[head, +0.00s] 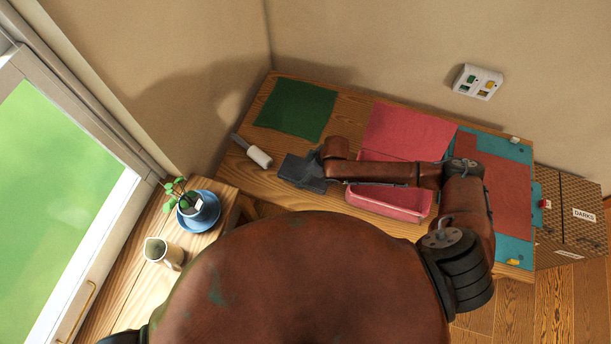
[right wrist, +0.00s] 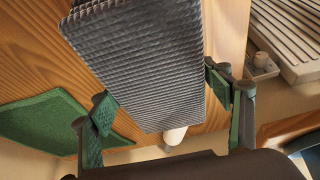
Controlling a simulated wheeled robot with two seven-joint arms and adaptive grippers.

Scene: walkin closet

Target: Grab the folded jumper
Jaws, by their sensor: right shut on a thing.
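The folded jumper (head: 298,173) is a dark grey, ribbed bundle at the left part of the wooden table. In the right wrist view the jumper (right wrist: 145,65) fills the space between the fingers and hides part of the table. My right gripper (head: 314,170) is shut on the jumper, reaching it from the right. In the right wrist view its green-padded fingers (right wrist: 160,95) stand on both sides of the jumper. I cannot tell whether the jumper touches the table. My left gripper is not in view.
A lint roller (head: 258,156) lies close to the jumper's left. A green cloth (head: 297,109) lies behind; a pink tray (head: 407,205) and pink cloth (head: 408,131) are right. A potted plant (head: 198,211) and jug (head: 162,252) stand on the left shelf.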

